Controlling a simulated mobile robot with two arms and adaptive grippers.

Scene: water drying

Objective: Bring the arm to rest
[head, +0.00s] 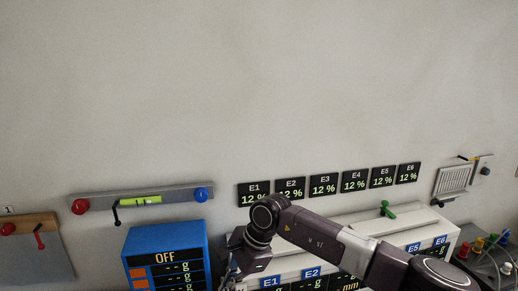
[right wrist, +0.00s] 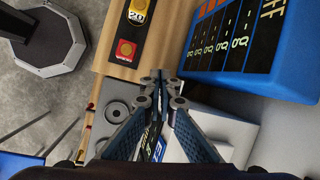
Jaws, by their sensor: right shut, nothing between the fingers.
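My right arm (head: 325,238) comes into the head view from the lower right and bends down at a joint near the middle of the bottom edge. Its wrist end is at the bottom edge there, and the fingers are not clearly visible in that view. In the right wrist view my right gripper (right wrist: 158,78) is shut, its fingertips together and holding nothing. The fingertips appear over the edge of a wooden board, beside a blue box (right wrist: 228,82). How far they are above these surfaces I cannot tell. My left gripper is in neither view.
The blue box with an "OFF" display (head: 165,238) stands left of my arm. A white unit with displays (head: 345,215) is behind and below the arm. The upper area is clear.

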